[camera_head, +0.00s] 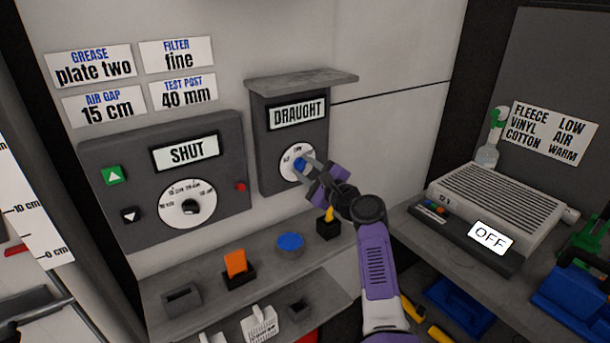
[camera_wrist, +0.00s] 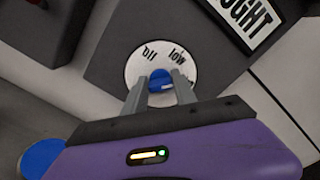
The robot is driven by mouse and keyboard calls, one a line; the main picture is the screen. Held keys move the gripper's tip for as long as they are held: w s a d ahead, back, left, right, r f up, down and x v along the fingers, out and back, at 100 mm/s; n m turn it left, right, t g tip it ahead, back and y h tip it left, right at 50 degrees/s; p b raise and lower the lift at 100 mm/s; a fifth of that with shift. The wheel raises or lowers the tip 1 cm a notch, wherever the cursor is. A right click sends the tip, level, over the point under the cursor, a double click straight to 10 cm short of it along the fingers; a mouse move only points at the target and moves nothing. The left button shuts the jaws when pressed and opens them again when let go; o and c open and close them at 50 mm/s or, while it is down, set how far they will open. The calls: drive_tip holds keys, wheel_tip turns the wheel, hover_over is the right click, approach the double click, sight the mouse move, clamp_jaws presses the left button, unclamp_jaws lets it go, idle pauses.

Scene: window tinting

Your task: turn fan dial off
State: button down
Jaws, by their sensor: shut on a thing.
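The fan dial is a blue knob (camera_wrist: 161,82) on a round white plate (camera_head: 296,161), set in the grey panel labelled DRAUGHT (camera_head: 297,112). In the wrist view the plate carries the words "low" and one that looks like "off" along its rim. My gripper (camera_head: 304,164) is at the dial, and in the wrist view its two grey fingers (camera_wrist: 159,90) are shut on the blue knob, one on each side. The fingers hide part of the knob and plate. I cannot tell which mark the knob points to.
A grey ledge (camera_head: 302,82) juts out above the DRAUGHT panel. Left of it is the SHUT panel (camera_head: 187,200) with a black dial. Below, a shelf (camera_head: 195,312) holds an orange block, a blue round thing and holders. A grilled machine labelled OFF (camera_head: 490,237) stands at right.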

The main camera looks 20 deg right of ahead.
drive_tip(key=n+b, duration=0.5)
drive_tip(key=shift+f+n, duration=0.3)
drive_tip(key=shift+f, duration=0.1)
drive_tip(key=n+b, duration=0.4)
drive_tip(key=shift+f+n, duration=0.1)
drive_tip(key=shift+n, duration=0.2)
drive_tip(key=n+b, duration=0.8)
drive_tip(key=n, duration=0.1)
drive_tip(key=shift+n, duration=0.3)
drive_tip(key=shift+b, duration=0.35)
drive_tip(key=c, duration=1)
unclamp_jaws()
drive_tip(key=shift+d, duration=0.1)
